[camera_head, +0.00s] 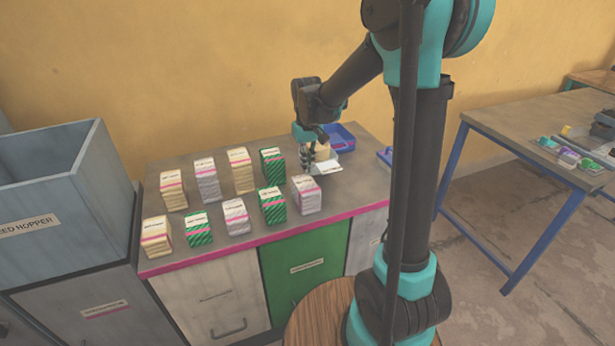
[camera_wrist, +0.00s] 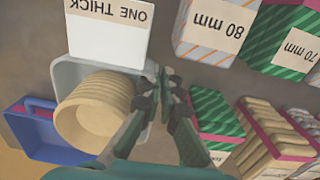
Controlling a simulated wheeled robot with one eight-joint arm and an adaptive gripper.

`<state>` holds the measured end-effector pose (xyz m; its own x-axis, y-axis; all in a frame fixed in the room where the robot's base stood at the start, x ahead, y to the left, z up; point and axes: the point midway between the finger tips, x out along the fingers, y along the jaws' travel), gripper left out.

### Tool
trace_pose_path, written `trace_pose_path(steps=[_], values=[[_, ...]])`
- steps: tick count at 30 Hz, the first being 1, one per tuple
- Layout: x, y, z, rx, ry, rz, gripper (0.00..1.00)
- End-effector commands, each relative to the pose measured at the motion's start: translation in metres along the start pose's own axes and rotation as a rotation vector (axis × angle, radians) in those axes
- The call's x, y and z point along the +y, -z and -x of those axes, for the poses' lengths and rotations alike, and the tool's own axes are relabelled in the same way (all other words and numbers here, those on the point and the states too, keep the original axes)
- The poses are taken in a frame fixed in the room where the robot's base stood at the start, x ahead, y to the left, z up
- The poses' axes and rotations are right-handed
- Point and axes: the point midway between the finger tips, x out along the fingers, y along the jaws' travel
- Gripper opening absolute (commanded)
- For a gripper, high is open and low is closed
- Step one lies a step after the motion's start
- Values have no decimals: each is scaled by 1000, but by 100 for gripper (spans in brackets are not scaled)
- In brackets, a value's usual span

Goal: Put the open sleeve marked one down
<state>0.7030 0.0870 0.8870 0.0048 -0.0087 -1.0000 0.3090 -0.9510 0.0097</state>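The open sleeve (camera_wrist: 62,72) is a pale grey holder with a white card reading "ONE THICK" (camera_wrist: 108,30) on its front. A stack of round tan plates (camera_wrist: 95,108) sits in it. In the head view its white card (camera_head: 328,167) shows at the back right of the counter. My gripper (camera_wrist: 163,80) is at the sleeve's side wall, its fingers nearly together, and looks shut on that wall. In the head view my gripper (camera_head: 307,158) points down beside the sleeve. I cannot tell whether the sleeve's base touches the counter.
The grey counter (camera_head: 240,240) holds several labelled boxes in two rows, left of my gripper. A box marked "80 mm" (camera_wrist: 212,28) is close by. A blue tray (camera_head: 342,137) lies behind the sleeve. The feed hopper (camera_head: 60,195) stands at the left.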

Motion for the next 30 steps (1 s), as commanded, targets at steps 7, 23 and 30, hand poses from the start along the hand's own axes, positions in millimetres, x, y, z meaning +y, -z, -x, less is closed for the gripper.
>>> trace_pose_path(steps=[7,23,30], values=[[0,0,-24,0,0,0,0],[0,0,-46,0,0,0,0],[0,0,-47,0,0,0,26]])
